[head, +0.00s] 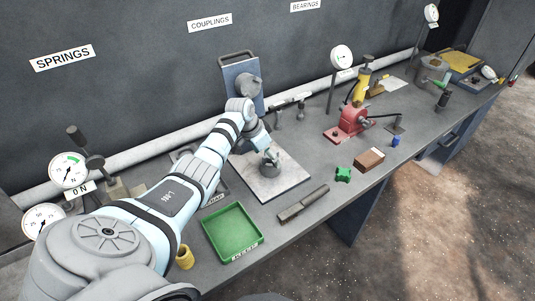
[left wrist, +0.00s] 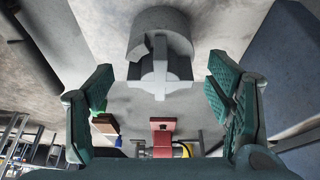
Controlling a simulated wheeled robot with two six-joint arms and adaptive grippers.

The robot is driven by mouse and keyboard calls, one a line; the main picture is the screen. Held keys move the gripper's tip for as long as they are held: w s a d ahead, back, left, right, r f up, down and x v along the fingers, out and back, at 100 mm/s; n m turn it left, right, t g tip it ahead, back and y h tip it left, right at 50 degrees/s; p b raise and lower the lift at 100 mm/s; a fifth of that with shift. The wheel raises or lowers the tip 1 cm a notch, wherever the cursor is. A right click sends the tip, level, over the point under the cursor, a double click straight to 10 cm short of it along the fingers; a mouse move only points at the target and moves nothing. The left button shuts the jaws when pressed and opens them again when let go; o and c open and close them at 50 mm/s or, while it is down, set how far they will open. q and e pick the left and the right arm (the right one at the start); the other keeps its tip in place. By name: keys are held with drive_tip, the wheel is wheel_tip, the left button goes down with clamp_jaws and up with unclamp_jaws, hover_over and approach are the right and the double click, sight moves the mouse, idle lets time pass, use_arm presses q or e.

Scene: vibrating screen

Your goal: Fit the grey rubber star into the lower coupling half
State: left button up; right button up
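The lower coupling half (head: 270,171) is a dark grey round block standing on a pale plate (head: 291,180). In the left wrist view the coupling half (left wrist: 160,22) shows near the top, its curved jaws facing me. The lighter grey star (left wrist: 160,72), with crossed arms, shows at the jaws; I cannot tell how deep it sits. My left gripper (head: 268,155) is just above the coupling half. Its green-padded fingers (left wrist: 160,95) are wide apart on either side of the star, with visible gaps. My right gripper is not in view.
A blue upright stand (head: 240,75) rises behind the plate. A green tray (head: 233,232) lies in front, with a dark bar (head: 303,203) beside it. A green star-shaped piece (head: 343,174), a brown block (head: 369,158) and a red vise (head: 352,121) stand to the right.

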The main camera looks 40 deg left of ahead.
use_arm(q)
drive_tip(key=shift+r, duration=0.1)
drive_tip(key=v, duration=1.1)
drive_tip(key=shift+r, duration=0.4)
drive_tip(key=shift+s, duration=0.15)
